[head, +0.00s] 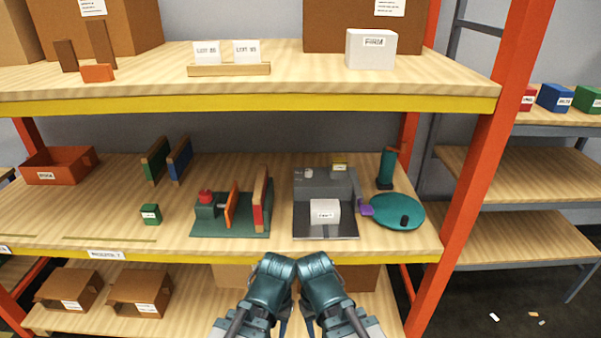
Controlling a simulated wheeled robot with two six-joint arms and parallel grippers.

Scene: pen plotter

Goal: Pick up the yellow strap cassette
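A white labelled block (325,211) is at the front of the same machine. My two teal arms are folded side by side at the bottom middle, in front of the shelf and well short of the machine. No gripper fingers can be made out.
A teal round disc (397,211) and an upright green cylinder (388,168) stand right of the machine, with a purple piece (366,210) between. A green-based fixture (230,226) stands left. The upper shelf's yellow edge (250,104) overhangs. An orange post (466,190) bounds the right.

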